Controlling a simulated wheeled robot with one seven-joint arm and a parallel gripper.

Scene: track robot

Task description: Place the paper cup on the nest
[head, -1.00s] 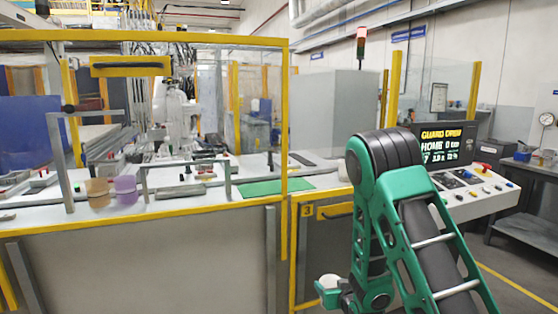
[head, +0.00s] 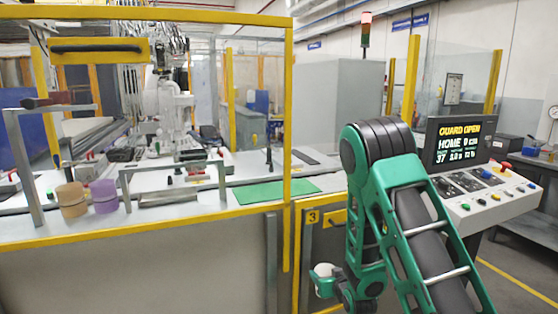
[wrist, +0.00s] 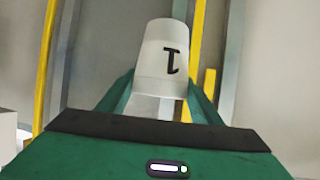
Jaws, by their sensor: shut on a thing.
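In the head view the small white cup (head: 322,271) shows at the end of my lowered arm, in front of the yellow-framed cabinet and below the worktop level. My gripper (head: 326,284) is partly hidden there by my own arm. I cannot pick out the nest with certainty among the fixtures on the white worktop (head: 235,172).
A yellow guard frame (head: 160,225) runs along the front of the worktop. Tan (head: 71,200) and purple (head: 103,196) containers stand at the left. A green mat (head: 275,191) lies near a yellow post. A control console (head: 490,198) stands at the right; floor shows beyond it.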

